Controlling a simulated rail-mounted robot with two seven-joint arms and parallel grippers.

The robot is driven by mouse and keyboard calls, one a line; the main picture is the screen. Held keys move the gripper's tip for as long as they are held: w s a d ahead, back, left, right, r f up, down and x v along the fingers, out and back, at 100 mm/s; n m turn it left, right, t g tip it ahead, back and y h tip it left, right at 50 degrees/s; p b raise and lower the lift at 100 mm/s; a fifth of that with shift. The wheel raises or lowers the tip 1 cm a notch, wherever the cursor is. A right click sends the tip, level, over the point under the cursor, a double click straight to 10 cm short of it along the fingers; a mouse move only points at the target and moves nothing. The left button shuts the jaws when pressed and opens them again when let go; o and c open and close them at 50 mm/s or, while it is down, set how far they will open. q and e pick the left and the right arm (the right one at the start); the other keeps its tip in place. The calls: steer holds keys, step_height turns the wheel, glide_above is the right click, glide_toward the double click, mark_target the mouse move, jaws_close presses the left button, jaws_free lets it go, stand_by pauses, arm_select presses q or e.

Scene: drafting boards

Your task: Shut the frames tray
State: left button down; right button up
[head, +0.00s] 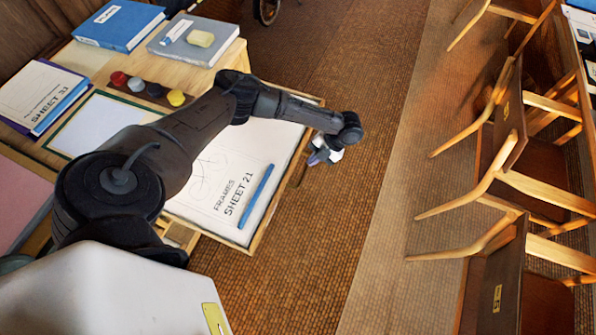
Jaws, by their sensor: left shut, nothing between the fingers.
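The frames tray (285,187) is a shallow wooden tray, pulled out from the wooden desk on the left. In it lies a white sheet (212,188) marked "FRAMES SHEET 21", with a blue pen (256,197) on it. My left arm crosses over the tray and hides part of it. My left gripper (318,158) is shut and empty, just to the right of the tray's outer edge. I cannot tell whether it touches the tray. My right gripper is not in view.
Wooden chairs (520,185) stand at the right. The floor between is clear.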

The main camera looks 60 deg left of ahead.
mark_target(287, 181)
arm_select(q)
steer(key=b+x, duration=0.2)
steer(key=x, duration=0.8)
steer(key=shift+s, duration=0.1)
